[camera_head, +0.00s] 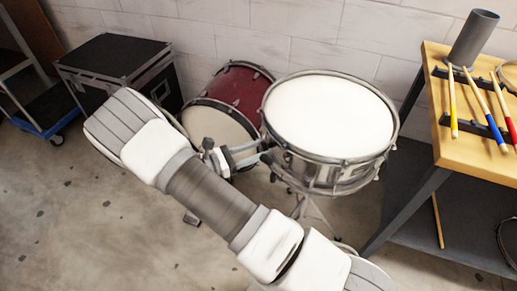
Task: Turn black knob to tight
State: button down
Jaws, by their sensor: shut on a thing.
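A snare drum (330,112) with a white head and a silver shell stands on a stand in the middle of the head view. My gripper (263,153) reaches in from the left, with its fingertips at the left side of the drum's shell. It is shut on a small part there, which fits the black knob. The knob itself is hidden between the fingertips, so its turn position cannot be told. My arm crosses the view in front of the floor and hides part of the drum stand.
A red bass drum (238,88) lies behind, close to the gripper. A black case (112,62) and a blue dolly (48,112) stand at the left. A wooden bench (455,170) at the right holds several drumsticks and a grey cylinder (473,38).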

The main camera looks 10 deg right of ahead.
jog(key=m+b, duration=0.1)
jog(key=m, duration=1)
jog(key=m+b, duration=0.1)
jog(key=m, duration=1)
jog(key=shift+w+a+r+m, duration=0.1)
jog(key=shift+w+m, duration=0.05)
jog(key=shift+m, duration=0.15)
dwell(0.3)
jog(key=shift+c, duration=2.2)
grip_release()
jog(key=shift+g, duration=0.3)
